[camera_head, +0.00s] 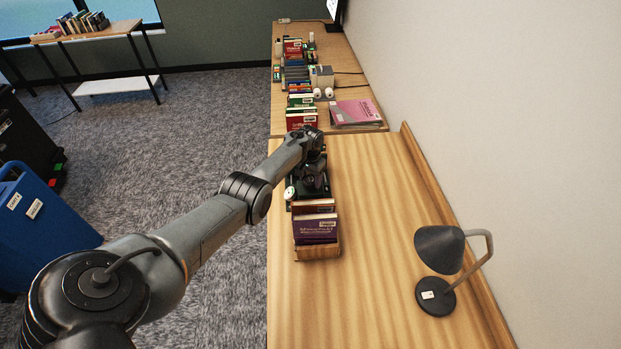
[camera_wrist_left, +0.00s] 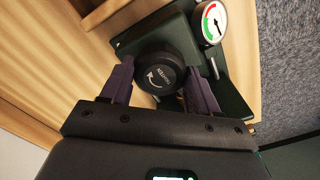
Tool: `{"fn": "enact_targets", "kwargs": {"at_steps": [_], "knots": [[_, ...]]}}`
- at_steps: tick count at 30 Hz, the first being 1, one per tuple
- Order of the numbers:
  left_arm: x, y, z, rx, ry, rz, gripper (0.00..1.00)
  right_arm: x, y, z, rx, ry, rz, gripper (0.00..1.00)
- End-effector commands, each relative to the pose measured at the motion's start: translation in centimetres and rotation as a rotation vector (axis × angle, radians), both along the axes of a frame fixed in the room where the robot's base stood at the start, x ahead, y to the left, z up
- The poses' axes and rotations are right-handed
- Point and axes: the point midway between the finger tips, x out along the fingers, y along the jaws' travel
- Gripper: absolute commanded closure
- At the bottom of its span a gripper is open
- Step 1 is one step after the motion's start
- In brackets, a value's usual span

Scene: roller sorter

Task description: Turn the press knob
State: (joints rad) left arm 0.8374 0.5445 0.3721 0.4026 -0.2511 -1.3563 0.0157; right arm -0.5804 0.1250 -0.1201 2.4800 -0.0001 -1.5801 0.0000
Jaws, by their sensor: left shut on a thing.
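The press knob (camera_wrist_left: 160,75) is round and black with a white curved arrow on its face. It sits on a dark green press body (camera_wrist_left: 222,98) in the left wrist view. My left gripper (camera_wrist_left: 160,80) has its two purple-grey fingers on either side of the knob, shut on it. A round gauge (camera_wrist_left: 211,22) with a green and red dial is beside the knob. In the head view, the gauge (camera_head: 290,193) shows at the press's left edge, and my left gripper (camera_head: 313,172) is over the press, largely hiding the knob. My right gripper is not in view.
Books (camera_head: 316,228) stand in a wooden holder just in front of the press. A desk lamp (camera_head: 440,250) is at the right. More books (camera_head: 301,120) and a pink folder (camera_head: 355,112) lie beyond. The front of the wooden table (camera_head: 340,310) is clear.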

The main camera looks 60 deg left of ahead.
Motion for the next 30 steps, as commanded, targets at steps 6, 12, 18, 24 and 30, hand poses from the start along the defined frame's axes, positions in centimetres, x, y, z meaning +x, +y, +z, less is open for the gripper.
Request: {"fn": "enact_targets", "kwargs": {"at_steps": [6, 12, 18, 24, 30], "knots": [[-0.01, 0.01, -0.04, 0.000, 0.001, -0.148, 0.70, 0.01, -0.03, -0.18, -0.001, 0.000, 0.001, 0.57], [0.01, 0.02, 0.00, 0.000, -0.001, -0.231, 0.70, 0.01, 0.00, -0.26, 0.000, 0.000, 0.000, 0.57], [0.03, 0.03, 0.02, 0.000, -0.001, -0.267, 0.70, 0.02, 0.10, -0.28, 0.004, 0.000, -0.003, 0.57], [0.03, 0.03, 0.02, 0.000, -0.001, -0.275, 0.70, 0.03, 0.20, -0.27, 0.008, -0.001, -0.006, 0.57], [0.03, 0.01, 0.01, 0.000, -0.001, -0.274, 0.70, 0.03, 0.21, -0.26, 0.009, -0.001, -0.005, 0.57]]}}
